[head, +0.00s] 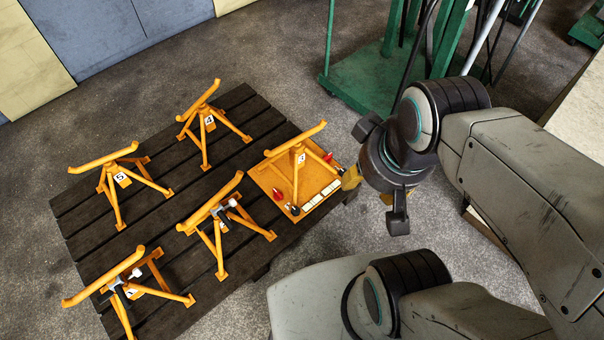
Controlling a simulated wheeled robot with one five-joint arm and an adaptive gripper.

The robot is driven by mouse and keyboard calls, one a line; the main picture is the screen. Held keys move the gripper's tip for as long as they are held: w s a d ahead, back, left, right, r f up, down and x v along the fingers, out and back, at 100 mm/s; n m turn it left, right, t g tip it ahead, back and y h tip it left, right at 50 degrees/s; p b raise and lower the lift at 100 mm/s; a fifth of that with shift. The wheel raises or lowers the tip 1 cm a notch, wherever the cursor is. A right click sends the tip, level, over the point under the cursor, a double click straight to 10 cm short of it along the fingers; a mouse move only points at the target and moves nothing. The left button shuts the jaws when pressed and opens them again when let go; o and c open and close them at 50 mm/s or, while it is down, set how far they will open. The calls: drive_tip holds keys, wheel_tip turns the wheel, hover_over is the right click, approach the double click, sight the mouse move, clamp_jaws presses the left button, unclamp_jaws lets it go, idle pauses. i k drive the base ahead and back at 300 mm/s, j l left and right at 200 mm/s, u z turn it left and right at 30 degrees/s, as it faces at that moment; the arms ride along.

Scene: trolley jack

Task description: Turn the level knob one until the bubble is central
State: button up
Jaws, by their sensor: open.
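Small pale strips (321,195) lie along the board's near-right edge. They are too small to show a bubble, and I cannot tell which knob is one. My gripper (366,186) is open and empty, just right of the board, with yellow fingers showing. It partly covers the board's right corner.
The dark slatted platform (255,112) also bears several orange stands, including ones numbered 4 (205,120) and 5 (120,178). A green machine frame (360,82) stands behind. Grey floor (285,42) is open behind the platform.

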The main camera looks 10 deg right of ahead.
sight(296, 210)
drive_tip(key=k+l, duration=0.1)
drive_tip(key=k, duration=0.55)
drive_tip(key=k+l, duration=0.1)
drive_tip(key=k, duration=0.55)
